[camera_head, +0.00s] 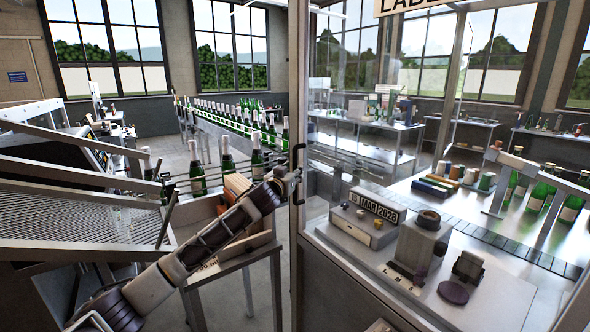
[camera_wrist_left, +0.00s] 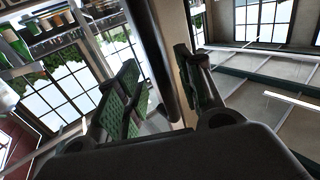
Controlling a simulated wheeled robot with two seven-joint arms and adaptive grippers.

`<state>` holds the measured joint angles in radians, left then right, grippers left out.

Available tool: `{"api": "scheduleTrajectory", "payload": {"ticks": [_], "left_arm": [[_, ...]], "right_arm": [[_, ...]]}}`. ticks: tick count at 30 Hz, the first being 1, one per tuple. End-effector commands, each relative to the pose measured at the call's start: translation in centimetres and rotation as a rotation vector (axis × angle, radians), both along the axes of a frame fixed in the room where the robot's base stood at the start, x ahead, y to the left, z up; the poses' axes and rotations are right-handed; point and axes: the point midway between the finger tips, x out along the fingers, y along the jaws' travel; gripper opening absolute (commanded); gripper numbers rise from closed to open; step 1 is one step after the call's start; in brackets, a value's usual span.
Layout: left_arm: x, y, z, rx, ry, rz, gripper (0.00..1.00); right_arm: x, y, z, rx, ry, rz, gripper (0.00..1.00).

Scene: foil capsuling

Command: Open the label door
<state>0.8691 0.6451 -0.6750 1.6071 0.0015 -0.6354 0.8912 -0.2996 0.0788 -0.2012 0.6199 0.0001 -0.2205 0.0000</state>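The label door is a tall glass panel with a grey metal frame (camera_head: 298,80), under a partly cut-off sign (camera_head: 410,6) reading "LABE". A dark vertical bar handle (camera_head: 300,160) is on the frame. It also shows as a dark bar (camera_wrist_left: 152,50) in the left wrist view. My left gripper (camera_head: 290,180) is at the handle. In the left wrist view its two green-padded fingers (camera_wrist_left: 160,85) stand apart, with the bar between them. I cannot tell whether either pad touches the bar. I cannot tell whether the door is ajar. My right gripper is not in view.
Left of the door, a conveyor (camera_head: 215,118) carries several green bottles, and a small table (camera_head: 255,258) holds a box. Right of the frame, a bench (camera_head: 505,290) carries a date stamp block (camera_head: 377,208), a grey device (camera_head: 420,240) and more bottles (camera_head: 570,205).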

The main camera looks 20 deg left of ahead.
Motion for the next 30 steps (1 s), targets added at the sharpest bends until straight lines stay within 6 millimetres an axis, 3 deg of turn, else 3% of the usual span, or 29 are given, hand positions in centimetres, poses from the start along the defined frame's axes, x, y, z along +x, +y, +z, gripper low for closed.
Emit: {"api": "scheduleTrajectory", "payload": {"ticks": [10, 23, 30], "left_arm": [[2.0, -0.2, 0.0, 0.000, 0.001, 0.000, 0.37], [2.4, -0.2, 0.0, 0.000, 0.000, 0.000, 0.37], [2.4, -0.2, 0.0, 0.000, 0.001, 0.000, 0.09]], "right_arm": [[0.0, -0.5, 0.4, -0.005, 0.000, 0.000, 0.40], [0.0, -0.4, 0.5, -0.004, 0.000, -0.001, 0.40], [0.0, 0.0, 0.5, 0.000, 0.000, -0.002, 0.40]]}}
